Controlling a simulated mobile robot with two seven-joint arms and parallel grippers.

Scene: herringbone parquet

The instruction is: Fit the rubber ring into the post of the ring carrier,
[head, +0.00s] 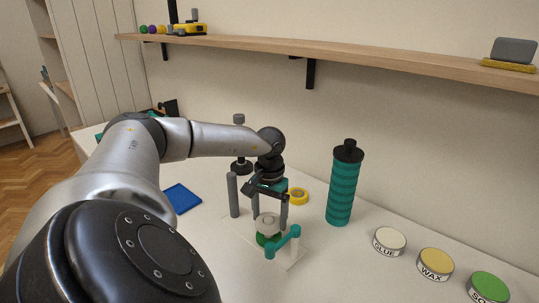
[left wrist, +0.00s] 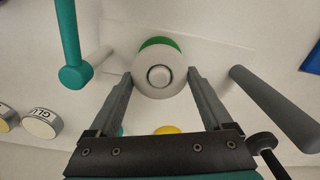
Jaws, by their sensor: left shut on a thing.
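My left gripper (head: 270,212) points down over a clear base plate (head: 291,257). Its two fingers close on the sides of a pale round piece (head: 267,222), which looks like the rubber ring; it also shows between the fingertips in the left wrist view (left wrist: 145,84). A small round centre shows in its middle; I cannot tell whether this is a post through it. A green round part (head: 264,241) sits directly beneath, and I cannot tell if they touch. A teal lever (head: 283,242) on a pale stub and a grey upright post (head: 233,196) stand beside it. My right gripper is not in view.
A teal bottle (head: 342,188) stands right of the gripper, with a yellow roll (head: 298,196) behind. Glue (head: 389,242), wax (head: 435,264) and green-lidded (head: 489,287) tins line the right. A blue mat (head: 182,199) lies left. A wall shelf (head: 330,63) hangs above.

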